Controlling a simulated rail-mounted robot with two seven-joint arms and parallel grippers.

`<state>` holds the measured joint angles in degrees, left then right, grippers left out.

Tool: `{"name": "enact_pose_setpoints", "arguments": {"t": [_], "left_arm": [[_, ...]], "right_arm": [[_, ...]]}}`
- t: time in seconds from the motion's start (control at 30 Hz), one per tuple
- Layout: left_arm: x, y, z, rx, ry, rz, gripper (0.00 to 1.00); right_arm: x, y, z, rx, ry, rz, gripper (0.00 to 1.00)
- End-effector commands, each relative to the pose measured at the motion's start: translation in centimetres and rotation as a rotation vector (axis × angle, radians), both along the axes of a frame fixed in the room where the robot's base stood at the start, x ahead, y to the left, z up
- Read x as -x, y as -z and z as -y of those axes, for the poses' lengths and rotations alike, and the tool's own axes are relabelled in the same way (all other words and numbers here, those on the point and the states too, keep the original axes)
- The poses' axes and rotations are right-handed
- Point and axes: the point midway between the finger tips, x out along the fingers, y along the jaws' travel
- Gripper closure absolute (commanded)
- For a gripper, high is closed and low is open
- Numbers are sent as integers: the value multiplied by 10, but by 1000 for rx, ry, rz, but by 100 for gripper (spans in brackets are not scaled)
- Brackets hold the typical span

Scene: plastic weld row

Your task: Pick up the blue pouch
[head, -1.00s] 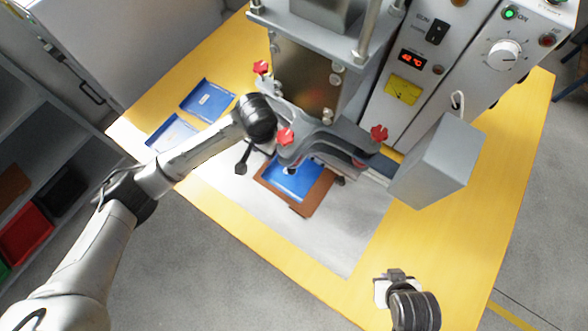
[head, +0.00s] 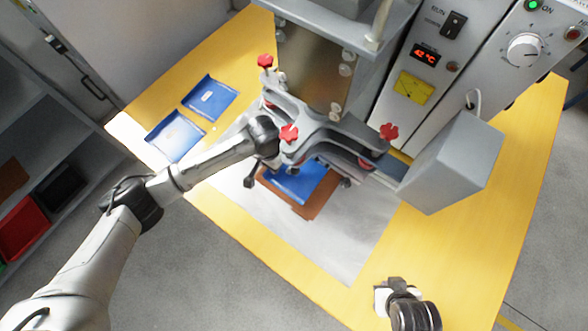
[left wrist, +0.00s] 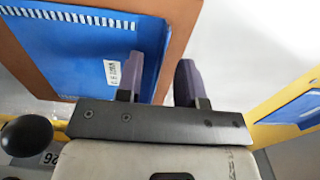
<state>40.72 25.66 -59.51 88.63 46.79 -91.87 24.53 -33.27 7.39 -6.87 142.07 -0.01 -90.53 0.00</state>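A blue pouch (head: 302,184) lies flat on a brown board (head: 318,207) under the press's grey clamp arm. In the left wrist view the pouch (left wrist: 75,60) shows a white printed label and a striped edge. My left gripper (left wrist: 161,80) is open at the pouch's edge, its two purple fingers apart. One finger overlaps the pouch in the picture; I see nothing gripped.
Two more blue pouches, one (head: 210,98) behind the other (head: 174,136), lie on the yellow table (head: 240,58) at left. The clamp arm with red knobs (head: 289,133) and a black ball lever (head: 249,182) crowd my left gripper. The grey sheet (head: 350,240) in front is clear.

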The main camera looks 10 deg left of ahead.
Motion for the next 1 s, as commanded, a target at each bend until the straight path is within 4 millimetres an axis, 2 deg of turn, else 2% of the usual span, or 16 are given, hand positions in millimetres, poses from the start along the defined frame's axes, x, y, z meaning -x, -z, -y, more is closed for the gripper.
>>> {"name": "enact_pose_setpoints", "arguments": {"t": [0.1, 0.3, 0.67, 1.0], "left_arm": [[0, 9, 0, 0, 0, 1, 65], [0, 8, 0, 0, 1, 1, 66], [0, 8, 0, 0, 1, 1, 100], [0, 8, 0, 0, 1, 1, 100]], "right_arm": [[0, 3, 0, 0, 1, 0, 100], [0, 3, -1, -4, 4, -1, 100], [0, 2, -4, -12, 9, 0, 100], [0, 2, -3, -12, 8, 0, 100]]}}
